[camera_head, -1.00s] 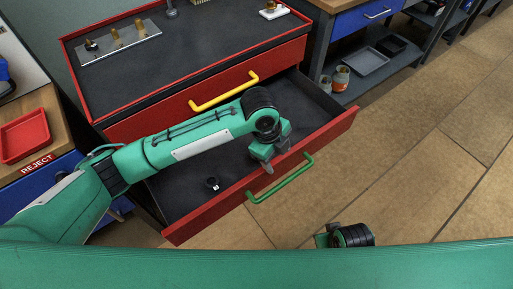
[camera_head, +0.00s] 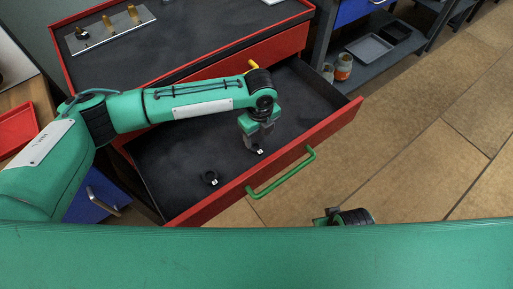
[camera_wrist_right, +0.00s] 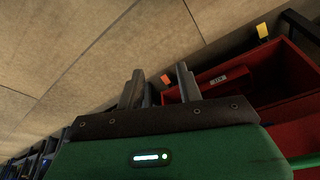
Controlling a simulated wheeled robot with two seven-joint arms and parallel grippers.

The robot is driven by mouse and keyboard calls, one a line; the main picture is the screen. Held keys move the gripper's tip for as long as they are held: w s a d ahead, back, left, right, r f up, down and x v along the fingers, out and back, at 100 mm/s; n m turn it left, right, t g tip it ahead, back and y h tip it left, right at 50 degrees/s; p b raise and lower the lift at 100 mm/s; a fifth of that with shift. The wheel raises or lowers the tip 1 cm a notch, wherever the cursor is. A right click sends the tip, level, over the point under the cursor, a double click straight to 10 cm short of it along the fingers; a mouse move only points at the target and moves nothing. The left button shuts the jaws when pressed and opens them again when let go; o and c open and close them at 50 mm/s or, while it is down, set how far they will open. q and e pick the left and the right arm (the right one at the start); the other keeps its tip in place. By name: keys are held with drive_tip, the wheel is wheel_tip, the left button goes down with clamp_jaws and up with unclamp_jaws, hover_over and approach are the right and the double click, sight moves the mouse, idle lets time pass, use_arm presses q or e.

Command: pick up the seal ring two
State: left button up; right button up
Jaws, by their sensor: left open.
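Two small black seal rings with white tags lie on the dark floor of the open red drawer (camera_head: 330,136). One ring (camera_head: 211,178) lies clear toward the drawer's front left. The other ring (camera_head: 258,150) is at my left gripper's fingertips and is partly hidden by them. I cannot tell which ring is number two. My left gripper (camera_head: 254,146) points down into the drawer, open, over or beside that second ring; contact is unclear. My right gripper (camera_wrist_right: 160,88) is open and empty, out in front of the drawer over the wooden floor.
The drawer's green handle (camera_head: 284,174) is at its front. The cabinet top above carries a metal plate (camera_head: 112,30) with brass pegs. A grey shelf with a tray (camera_head: 369,47) and jars (camera_head: 343,66) stands at the back right. The drawer's right part is empty.

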sight(256, 149)
use_arm(q)
drive_tip(key=f, duration=0.2)
drive_tip(key=a+f, duration=0.1)
drive_tip(key=f, duration=0.2)
drive_tip(key=shift+w+f+b, duration=0.1)
drive_tip(key=shift+b, duration=0.2)
drive_tip(key=shift+f, duration=0.45)
drive_tip(key=shift+c, duration=0.6)
drive_tip(key=c, duration=0.9)
use_arm(e)
drive_tip(key=shift+v, duration=0.75)
